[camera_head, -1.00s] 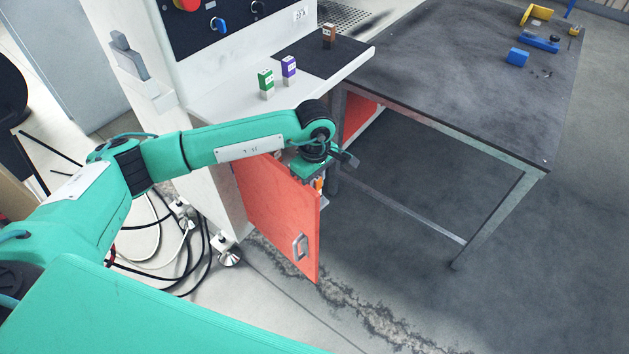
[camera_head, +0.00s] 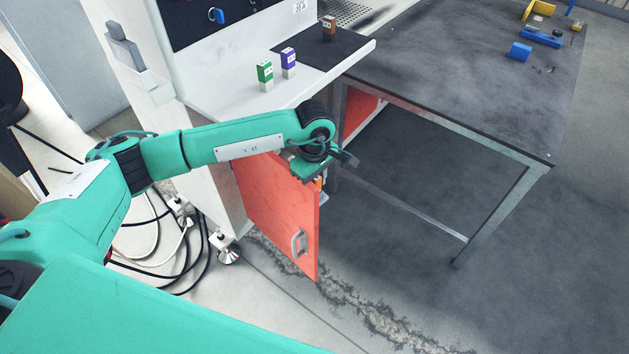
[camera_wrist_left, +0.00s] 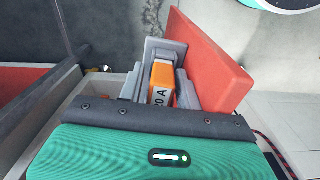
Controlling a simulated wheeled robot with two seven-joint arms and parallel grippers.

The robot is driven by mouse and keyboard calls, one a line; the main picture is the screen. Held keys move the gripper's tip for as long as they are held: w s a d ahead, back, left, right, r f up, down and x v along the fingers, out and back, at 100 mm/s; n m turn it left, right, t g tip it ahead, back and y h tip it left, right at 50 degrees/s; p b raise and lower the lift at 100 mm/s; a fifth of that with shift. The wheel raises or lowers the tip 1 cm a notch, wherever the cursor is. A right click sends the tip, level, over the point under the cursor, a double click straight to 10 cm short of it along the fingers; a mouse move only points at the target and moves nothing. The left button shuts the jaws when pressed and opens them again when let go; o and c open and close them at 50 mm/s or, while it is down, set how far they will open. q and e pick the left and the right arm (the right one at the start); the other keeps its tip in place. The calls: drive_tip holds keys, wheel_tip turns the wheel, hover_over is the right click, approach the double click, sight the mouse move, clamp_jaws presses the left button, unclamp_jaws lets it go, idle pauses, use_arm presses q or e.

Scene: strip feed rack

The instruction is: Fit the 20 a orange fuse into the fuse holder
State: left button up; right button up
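My left gripper (camera_head: 326,172) hangs in front of the white cabinet, above the open red door, in the head view. In the left wrist view its grey fingers (camera_wrist_left: 163,78) are closed on the orange fuse (camera_wrist_left: 160,84), which has "0 A" readable on its side. In the head view only a small orange bit of the fuse (camera_head: 319,183) shows below the gripper. I cannot make out the fuse holder in either view. My right gripper is not in view.
A green fuse (camera_head: 265,73) and a purple fuse (camera_head: 289,58) stand on the white shelf (camera_head: 225,98). A brown one (camera_head: 328,27) stands on its dark mat. The red door (camera_head: 275,212) hangs open below. A dark table (camera_head: 450,80) stands right, with blue and yellow items far back.

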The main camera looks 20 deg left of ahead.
use_arm(q)
drive_tip(key=shift+o, duration=0.9)
wheel_tip(320, 180, up, 14)
drive_tip(key=shift+f, duration=0.15)
